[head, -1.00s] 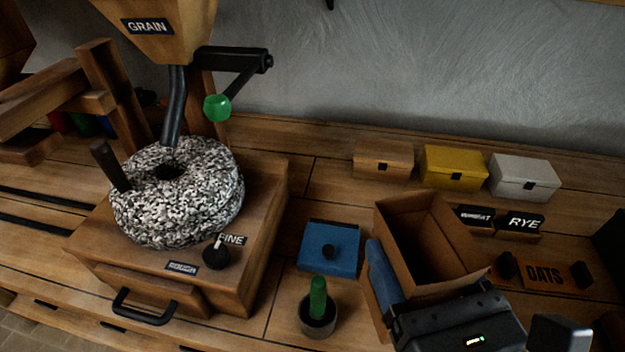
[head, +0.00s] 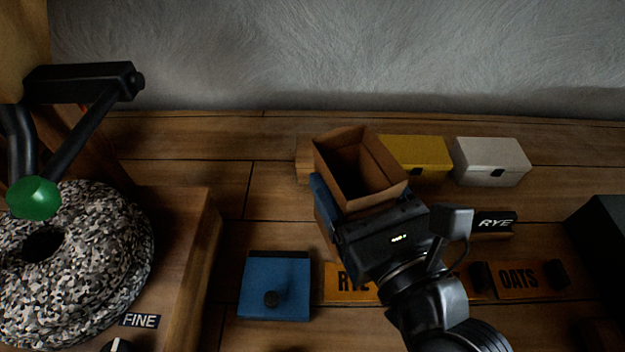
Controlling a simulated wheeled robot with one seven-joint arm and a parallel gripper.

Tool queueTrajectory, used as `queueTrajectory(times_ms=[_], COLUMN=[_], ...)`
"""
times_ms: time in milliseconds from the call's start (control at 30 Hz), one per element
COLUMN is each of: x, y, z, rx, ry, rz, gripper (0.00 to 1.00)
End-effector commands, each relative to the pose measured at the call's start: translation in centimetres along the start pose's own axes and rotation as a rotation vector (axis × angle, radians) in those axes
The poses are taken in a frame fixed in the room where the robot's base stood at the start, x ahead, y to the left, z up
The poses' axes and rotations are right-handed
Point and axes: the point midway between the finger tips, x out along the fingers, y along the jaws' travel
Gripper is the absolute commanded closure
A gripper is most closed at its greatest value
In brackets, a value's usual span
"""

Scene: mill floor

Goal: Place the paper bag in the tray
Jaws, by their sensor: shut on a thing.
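The paper bag (head: 378,157) is a brown, open-topped box shape in the head view, upright and slightly turned; it looks empty. The bag appears held above the bench, in front of the small boxes at the back. I cannot tell which thing is the tray.
A yellow box (head: 420,158) and a white box (head: 491,160) stand at the back; a brown one is partly hidden. A blue slab with a knob (head: 275,285) lies left of my arm. The speckled millstone (head: 95,270) and green-knobbed crank (head: 33,198) are at left.

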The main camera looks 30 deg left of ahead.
Motion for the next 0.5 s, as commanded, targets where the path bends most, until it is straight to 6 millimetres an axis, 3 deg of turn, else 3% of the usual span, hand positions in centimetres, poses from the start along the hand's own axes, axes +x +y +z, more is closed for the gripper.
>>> queueTrajectory(times_ms=[300, 500], x=[6.3, 7.9], y=[0.5, 0.6], z=[-3.8, -4.8], rx=[-0.002, -0.001], ry=[0.0, 0.0], rz=[0.001, 0.001], gripper=[0.71, 0.71])
